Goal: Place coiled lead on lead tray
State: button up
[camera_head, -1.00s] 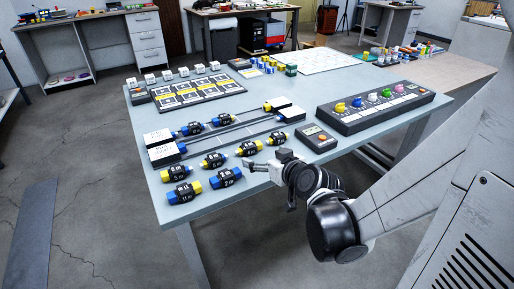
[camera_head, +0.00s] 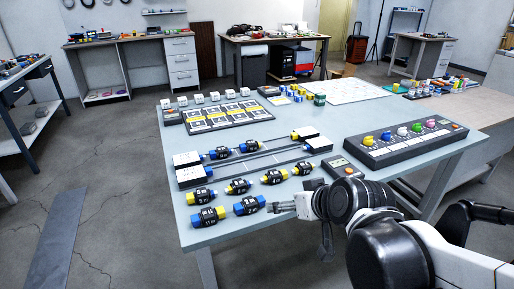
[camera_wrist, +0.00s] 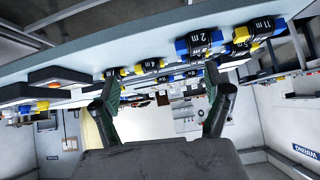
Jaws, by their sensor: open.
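My gripper (camera_head: 284,207) is by the table's front edge, right of a blue-and-black cylinder (camera_head: 249,205) and apart from the dark box. In the wrist view my gripper (camera_wrist: 160,98) has its fingers spread with nothing between them.
Several labelled cylinders (camera_head: 208,216) lie at the front left beside two long rail fixtures (camera_head: 262,165). A small grey device (camera_head: 342,168) lies behind my gripper. A dark panel with white cards (camera_head: 218,114) and a white sheet (camera_head: 345,91) lie farther back. Bare tabletop (camera_head: 300,240) shows along the front edge.

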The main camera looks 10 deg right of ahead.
jog(key=s+d+r+m+g+h, duration=0.1)
jog(key=s+r+g, duration=0.1)
jog(key=s, duration=0.6)
jog(key=shift+r, duration=0.25)
jog(key=shift+s+r+h, duration=0.1)
jog(key=shift+s+h, duration=0.15)
jog(key=shift+h, duration=0.05)
jog(key=shift+c, duration=1)
jog(key=shift+d, duration=0.1)
jog(key=shift+c, duration=1.3)
jog(key=shift+r, duration=0.1)
